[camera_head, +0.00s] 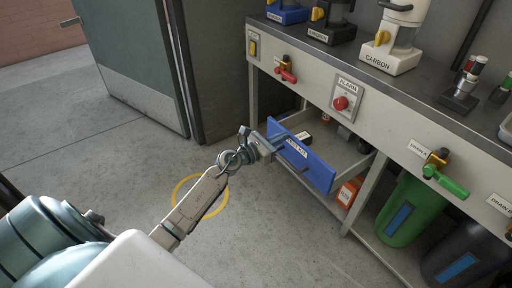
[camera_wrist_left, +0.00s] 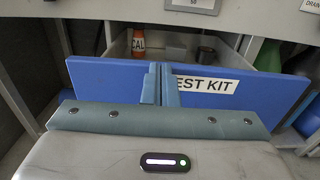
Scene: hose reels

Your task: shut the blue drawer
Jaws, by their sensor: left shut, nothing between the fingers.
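The blue drawer (camera_head: 318,172) is pulled out from under the bench, with a white label on its front and several items inside. Its blue front, marked "EST KIT" where the label shows, spans the left wrist view (camera_wrist_left: 110,80). My left gripper (camera_head: 279,139) is shut and empty, right at the drawer front. In the left wrist view its closed fingers (camera_wrist_left: 160,84) stand in front of the blue panel and cover part of the label. I cannot tell whether they touch it. My right gripper is not in view.
The bench (camera_head: 375,115) carries filter units and, on its front panel, a red alarm button (camera_head: 341,103) and valve handles. A green bin (camera_head: 406,210) and a dark bin (camera_head: 455,255) stand below, right of the drawer. The floor left of the drawer is open, with a yellow ring (camera_head: 181,190).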

